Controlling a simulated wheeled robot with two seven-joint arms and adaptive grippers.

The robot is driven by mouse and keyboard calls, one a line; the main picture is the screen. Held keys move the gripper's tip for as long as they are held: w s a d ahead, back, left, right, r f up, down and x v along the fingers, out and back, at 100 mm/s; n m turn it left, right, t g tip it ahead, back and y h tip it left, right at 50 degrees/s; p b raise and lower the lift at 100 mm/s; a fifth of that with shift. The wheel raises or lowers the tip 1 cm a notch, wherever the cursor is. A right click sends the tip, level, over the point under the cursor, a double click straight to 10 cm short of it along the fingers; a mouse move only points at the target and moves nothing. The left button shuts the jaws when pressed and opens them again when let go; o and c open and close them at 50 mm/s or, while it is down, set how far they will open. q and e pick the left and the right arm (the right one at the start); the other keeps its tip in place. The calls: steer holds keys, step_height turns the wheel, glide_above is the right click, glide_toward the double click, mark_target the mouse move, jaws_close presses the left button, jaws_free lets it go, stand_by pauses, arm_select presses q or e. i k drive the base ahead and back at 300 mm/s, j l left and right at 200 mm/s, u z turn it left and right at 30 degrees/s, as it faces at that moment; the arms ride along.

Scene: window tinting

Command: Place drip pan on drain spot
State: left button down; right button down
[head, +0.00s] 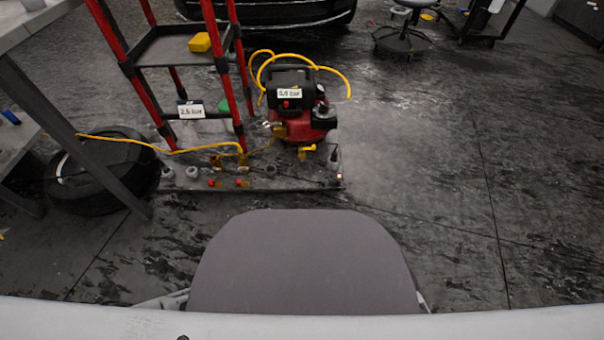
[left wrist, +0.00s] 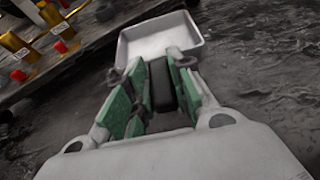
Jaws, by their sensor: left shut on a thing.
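In the left wrist view, the drip pan (left wrist: 160,34) is a pale, shallow rectangular tray with a raised rim. Its short dark handle (left wrist: 162,88) points back toward my wrist. My left gripper (left wrist: 158,75) has green pads on both sides of this handle and is shut on it. The pan is held out over the dark floor; I cannot tell its exact height. The pan and left gripper do not show in the head view. My right gripper is in neither view. I cannot make out a marked drain spot.
A red and black compressor (head: 299,117) with a yellow hose stands on a low board (head: 290,180) with several small fittings. A red-legged rack (head: 163,50) and a black tire (head: 100,170) are to the left.

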mark_target(299, 176)
steer(key=i+l+u, duration=0.1)
steer(key=i+l, duration=0.75)
steer(key=i, duration=0.15)
